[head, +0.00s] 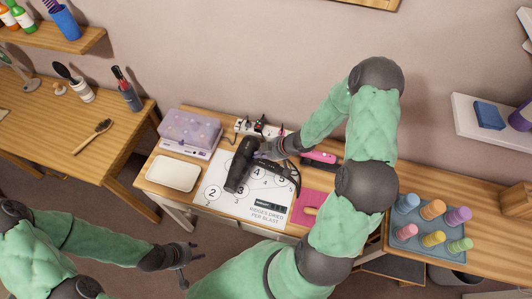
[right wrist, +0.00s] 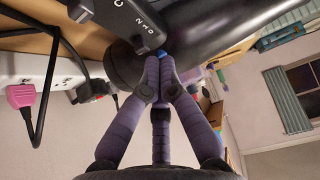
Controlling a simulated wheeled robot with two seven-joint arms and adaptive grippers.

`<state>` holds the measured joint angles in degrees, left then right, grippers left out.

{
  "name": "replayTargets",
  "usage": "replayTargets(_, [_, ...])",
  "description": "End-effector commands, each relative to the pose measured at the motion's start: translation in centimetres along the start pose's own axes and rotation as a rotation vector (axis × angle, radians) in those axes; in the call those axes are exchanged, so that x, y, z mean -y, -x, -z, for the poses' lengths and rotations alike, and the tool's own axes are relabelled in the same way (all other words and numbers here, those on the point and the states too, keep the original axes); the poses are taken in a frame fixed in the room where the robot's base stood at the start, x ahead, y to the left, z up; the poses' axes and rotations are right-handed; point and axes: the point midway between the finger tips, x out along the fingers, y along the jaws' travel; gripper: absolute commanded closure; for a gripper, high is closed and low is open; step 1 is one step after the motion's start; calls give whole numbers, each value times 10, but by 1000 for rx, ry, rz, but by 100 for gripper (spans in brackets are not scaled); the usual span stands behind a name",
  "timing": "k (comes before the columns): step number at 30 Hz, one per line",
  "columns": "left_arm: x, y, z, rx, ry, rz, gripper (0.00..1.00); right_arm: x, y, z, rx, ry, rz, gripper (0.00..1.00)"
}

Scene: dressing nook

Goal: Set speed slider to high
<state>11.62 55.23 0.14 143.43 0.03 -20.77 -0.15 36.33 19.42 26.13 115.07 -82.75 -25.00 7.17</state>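A black hair dryer (head: 240,166) lies on a white numbered sheet (head: 215,198) on the table. In the right wrist view its dark handle (right wrist: 122,16) fills the top and carries the marks 2, 1 and 0. A small blue piece, apparently the speed slider (right wrist: 161,53), shows at my fingertips; its exact setting cannot be told. My right gripper (right wrist: 161,62) has its fingertips together right at this blue piece; it also shows in the head view (head: 270,150), beside the dryer. My left gripper (head: 186,265) is open and empty, in front of the table.
A lilac-lidded box (head: 190,131) and a white tray (head: 173,173) stand left of the sheet. A power strip (head: 258,129) with plugs is behind. A pink tool (head: 318,156) and pink mat (head: 306,208) lie right.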

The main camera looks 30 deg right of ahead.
Motion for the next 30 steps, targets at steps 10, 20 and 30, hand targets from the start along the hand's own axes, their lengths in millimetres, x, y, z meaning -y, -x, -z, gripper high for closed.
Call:
replayTargets(10, [1, -3, 0, 0, 0, 0, 60, 0, -8, 0, 0, 0, 1, 100])
replayTargets(20, [-2, 6, 0, 0, 0, 0, 60, 0, 0, -9, 1, -4, 0, 100])
replayTargets(30, [-4, 11, 0, 0, 0, 0, 60, 0, 6, -22, 0, 0, 1, 100])
